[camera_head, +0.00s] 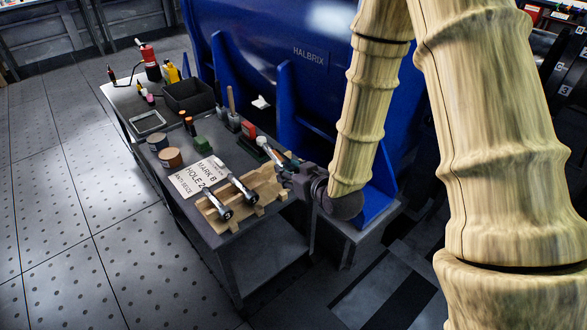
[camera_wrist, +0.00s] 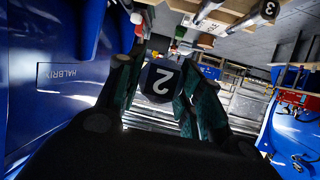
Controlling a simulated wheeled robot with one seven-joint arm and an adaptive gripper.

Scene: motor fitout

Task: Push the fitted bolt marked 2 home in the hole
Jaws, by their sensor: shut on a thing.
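A bolt with a dark head marked 2 (camera_wrist: 162,84) sits between the two fingers of my gripper (camera_wrist: 158,92) in the wrist view. The gripper is shut on it, with its head facing the wrist camera. In the head view my gripper (camera_head: 283,166) is over the right end of the wooden rack, and a silver shaft (camera_head: 263,143) extends to its upper left. The bolt's head is hidden there by the fingers. I cannot make out the hole in either view. The blue motor housing lettered HALBRIX (camera_head: 290,60) stands behind the bench; it also shows in the wrist view (camera_wrist: 50,85).
The wooden rack (camera_head: 265,190) holds two other bolts (camera_head: 218,206) (camera_head: 243,190). A card reading MARK B, HOLE 2, ANTI-SEIZE (camera_head: 196,177) lies beside it on the grey bench (camera_head: 232,245). Blue ribs (camera_head: 290,100) rise close behind my gripper.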

